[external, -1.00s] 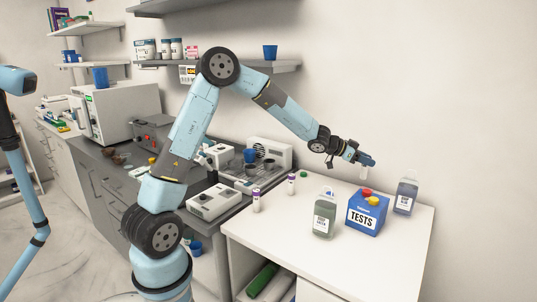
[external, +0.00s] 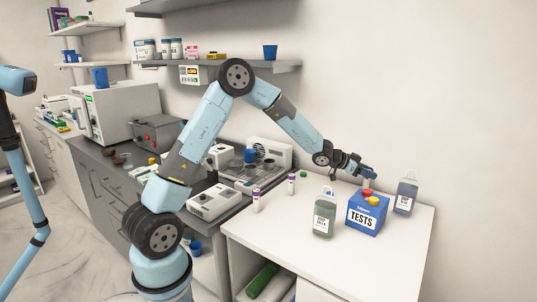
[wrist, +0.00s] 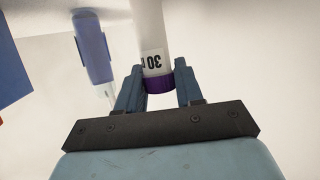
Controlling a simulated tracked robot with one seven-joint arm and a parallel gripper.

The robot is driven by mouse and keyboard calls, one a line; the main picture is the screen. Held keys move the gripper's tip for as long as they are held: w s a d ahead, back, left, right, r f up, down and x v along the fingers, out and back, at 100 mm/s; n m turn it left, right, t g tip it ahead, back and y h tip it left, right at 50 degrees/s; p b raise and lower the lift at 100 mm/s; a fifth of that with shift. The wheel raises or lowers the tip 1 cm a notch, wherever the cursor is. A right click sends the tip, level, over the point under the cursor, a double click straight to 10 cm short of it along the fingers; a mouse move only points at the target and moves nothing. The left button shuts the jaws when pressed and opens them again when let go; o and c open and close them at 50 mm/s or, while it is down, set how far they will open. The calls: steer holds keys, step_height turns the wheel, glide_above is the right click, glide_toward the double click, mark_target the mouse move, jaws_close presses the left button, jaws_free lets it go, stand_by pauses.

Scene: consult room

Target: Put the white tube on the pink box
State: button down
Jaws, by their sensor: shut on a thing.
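My gripper (external: 369,174) is at the back of the white table, just above and behind the blue TESTS box. In the wrist view, my gripper (wrist: 160,82) is shut on a white tube (wrist: 148,30) with a purple cap and a label reading 30. The fingers are on either side of the cap end. In the external view the held tube (external: 366,183) is small and hangs below the fingers. Whether its lower end touches anything is unclear. A small pink box (external: 192,51) stands on the wall shelf, between white jars and a yellow box.
The wall shelf (external: 285,67) also holds a blue cup (external: 270,52). The table's front is clear.

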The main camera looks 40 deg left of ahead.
steer(key=c, duration=0.7)
jaws_free()
steer(key=shift+s+a+r, duration=0.1)
steer(key=shift+a+r, duration=0.05)
steer(key=shift+a, duration=0.1)
steer(key=s+a+r+n+t+y, duration=0.15)
steer(key=s+a+r+y, duration=0.35)
steer(key=a, duration=0.6)
steer(key=s+a+r+n+y, duration=0.25)
steer(key=s+a+r, duration=0.35)
steer(key=s+a, duration=0.3)
steer(key=s+a+r+n+t+y, duration=0.1)
steer(key=s+a+r+n+y, duration=0.35)
steer(key=a, duration=0.75)
steer(key=s+a+n+g, duration=0.1)
steer(key=s+a, duration=0.1)
steer(key=s, duration=0.7)
steer(key=s+a+g, duration=0.2)
steer(key=s+a, duration=0.1)
steer(key=s, duration=0.6)
steer(key=s+a+n+g, duration=0.1)
steer(key=s+a, duration=0.1)
steer(key=s, duration=0.7)
steer(key=shift+s+a+n+h, duration=0.3)
steer(key=shift+s+n+h, duration=0.05)
steer(key=shift+s+h, duration=0.05)
